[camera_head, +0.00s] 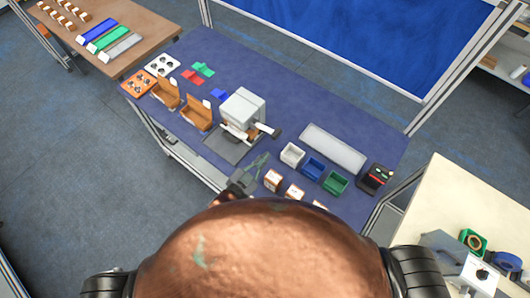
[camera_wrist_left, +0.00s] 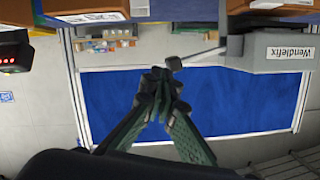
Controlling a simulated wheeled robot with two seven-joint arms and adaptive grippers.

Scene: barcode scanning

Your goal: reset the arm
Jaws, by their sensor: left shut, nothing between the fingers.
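My left gripper (camera_head: 263,159) is over the front edge of the blue table (camera_head: 290,120), in front of the grey lever machine (camera_head: 243,108). Its green-grey fingers are shut with nothing between them. In the left wrist view the fingertips (camera_wrist_left: 165,80) meet, and this view looks upside down. The machine there (camera_wrist_left: 272,54) carries the label "Wendiefix", with its dark lever knob (camera_wrist_left: 174,63) close to the fingertips in the picture. My right gripper is in neither view. My own rounded copper-coloured body covers the bottom middle of the head view.
Right of the gripper stand white (camera_head: 292,154), blue (camera_head: 313,168) and green (camera_head: 335,183) bins, a grey tray (camera_head: 333,147) and a black device (camera_head: 375,178). Small brown boxes (camera_head: 272,180) sit at the front edge. Brown holders (camera_head: 196,112) stand left of the machine.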

